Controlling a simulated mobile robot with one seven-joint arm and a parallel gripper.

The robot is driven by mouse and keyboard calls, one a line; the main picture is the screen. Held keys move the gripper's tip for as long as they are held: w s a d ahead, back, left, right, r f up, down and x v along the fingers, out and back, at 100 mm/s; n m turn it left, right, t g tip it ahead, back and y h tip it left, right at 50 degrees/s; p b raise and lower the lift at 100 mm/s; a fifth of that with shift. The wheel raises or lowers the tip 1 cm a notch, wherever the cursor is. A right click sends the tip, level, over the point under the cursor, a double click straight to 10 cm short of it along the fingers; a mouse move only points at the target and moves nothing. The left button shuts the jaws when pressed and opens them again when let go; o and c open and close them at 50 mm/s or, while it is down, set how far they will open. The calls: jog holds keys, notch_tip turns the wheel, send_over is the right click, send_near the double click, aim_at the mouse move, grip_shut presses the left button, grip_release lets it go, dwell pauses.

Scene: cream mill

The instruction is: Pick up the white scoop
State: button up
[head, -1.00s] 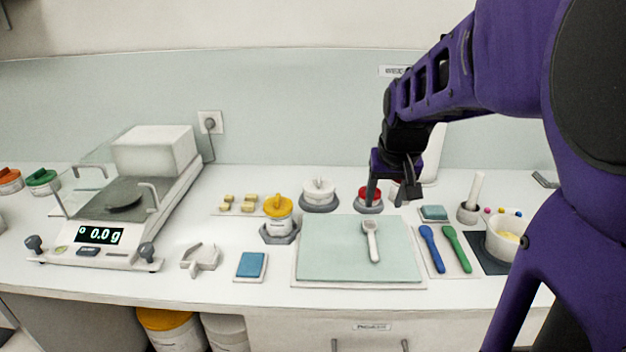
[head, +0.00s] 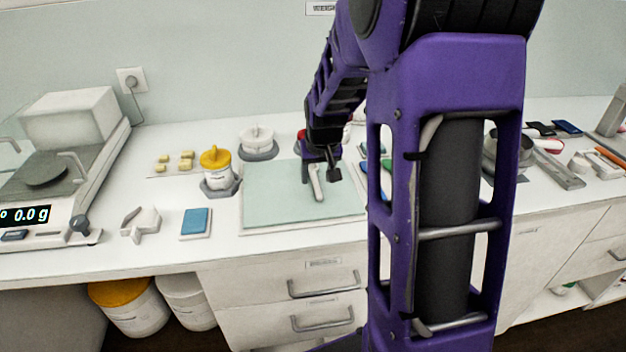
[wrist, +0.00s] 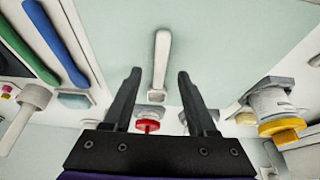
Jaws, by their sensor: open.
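The white scoop (head: 317,184) lies on the pale green mat (head: 270,205) on the counter. In the wrist view the scoop (wrist: 161,62) shows its handle pointing up the picture, with its head near the fingertips. My gripper (head: 320,177) is above the mat at the scoop's head end. In the wrist view my gripper (wrist: 160,75) is open, with the scoop between the lines of its two fingers. Nothing is held. The fingers hide part of the head end in the head view.
A yellow-lidded jar (head: 218,172) stands left of the mat, with a white-lidded pot (head: 257,143) behind. A red-topped item (wrist: 147,126) is near the fingers. Blue (wrist: 58,45) and green (wrist: 27,50) spatulas lie beside the mat. A blue pad (head: 195,222) lies front left.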

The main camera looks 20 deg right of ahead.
aim_at(314, 180)
jog(key=shift+x, duration=1.2)
grip_shut()
